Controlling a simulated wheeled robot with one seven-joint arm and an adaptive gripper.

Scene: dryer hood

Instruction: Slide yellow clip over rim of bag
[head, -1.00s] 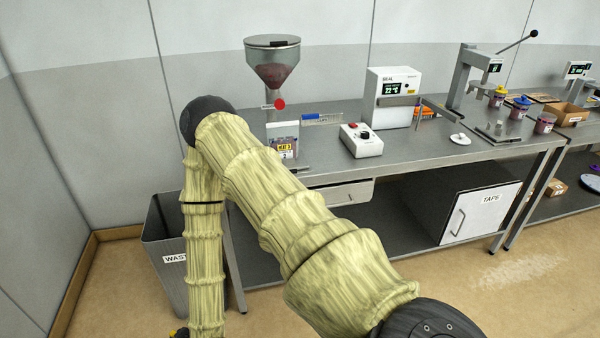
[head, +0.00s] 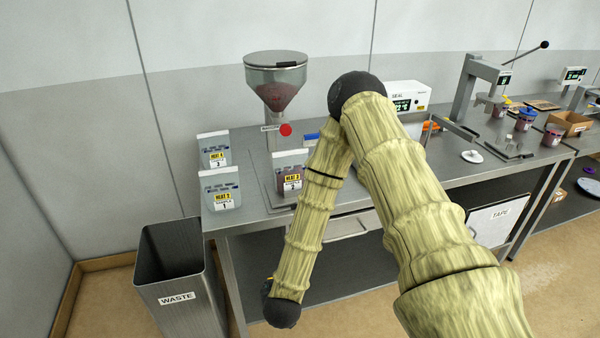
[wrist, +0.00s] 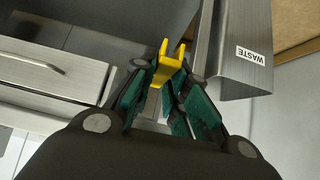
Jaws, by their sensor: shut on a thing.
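The yellow clip (wrist: 165,62) is between my gripper's green-padded fingers (wrist: 166,80) in the wrist view. My gripper is shut on it, and its forked end sticks out past the fingertips. In the head view my gripper is mostly hidden at the lower end of my arm, below the bench top and in front of the bench. Three upright labelled bags stand on the bench: one numbered 3 (head: 211,151), one numbered 1 (head: 220,188) at the front left corner, and one numbered 2 (head: 289,163) by the hopper. The clip is apart from all of them.
A grey WASTE bin (head: 180,290) stands on the floor left of the bench (head: 250,225); it is at the right in the wrist view (wrist: 238,45). A hopper (head: 275,80) stands behind bag 2. A drawer (wrist: 45,75) is close by. My arm covers part of the sealer (head: 408,97).

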